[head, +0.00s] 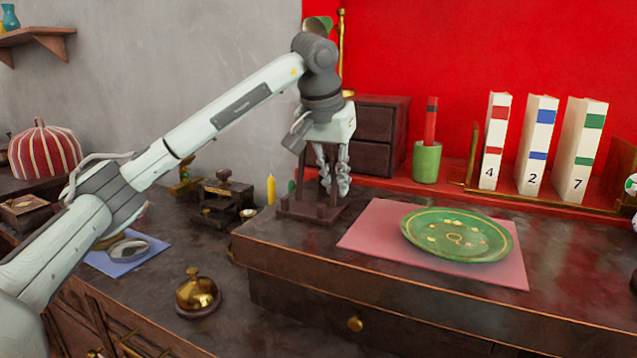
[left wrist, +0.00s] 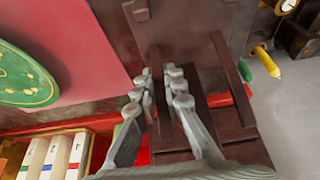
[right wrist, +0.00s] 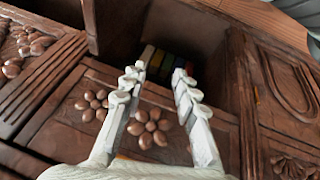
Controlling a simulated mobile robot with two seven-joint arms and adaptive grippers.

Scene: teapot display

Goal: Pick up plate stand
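The plate stand (head: 300,207) is a dark brown wooden frame with short pegs on its base. It stands at the left end of the raised counter, left of the pink mat. In the left wrist view its boards (left wrist: 188,38) fill the middle. My left gripper (head: 335,188) points down at the stand, its two fingers (left wrist: 158,78) on either side of a narrow dark slat. The gap is small, and I cannot tell whether the fingers press on it. My right gripper (right wrist: 157,75) is open and empty, facing carved wooden panels.
A green plate (head: 458,233) lies on the pink mat (head: 372,238) right of the stand. Behind are a drawer box (head: 378,125), a green cup (head: 427,162) and numbered books (head: 536,145). A brass bell (head: 197,293) sits on the lower counter, left.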

